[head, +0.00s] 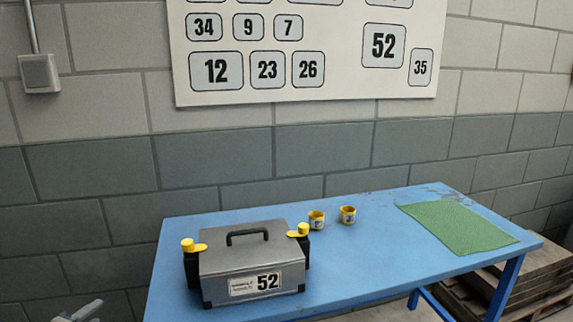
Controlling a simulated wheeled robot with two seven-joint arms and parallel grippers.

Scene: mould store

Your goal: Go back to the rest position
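A grey piece that looks like the tip of my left gripper (82,312) shows at the bottom left edge of the head view. It is mostly cut off by the frame, so I cannot tell whether it is open or shut. It is left of the blue table (340,245) and apart from it. My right gripper is not in view. A grey mould case (250,262) with a dark handle and a "52" label stands on the table's left part, with black-and-yellow clamps (192,262) at both sides.
Two small yellow-rimmed cups (317,220) (348,215) stand behind the case to the right. A green mat (457,226) lies at the table's right end. Wooden pallets (540,287) are on the floor at right. A numbered board (335,70) and a grey box (39,73) are on the block wall.

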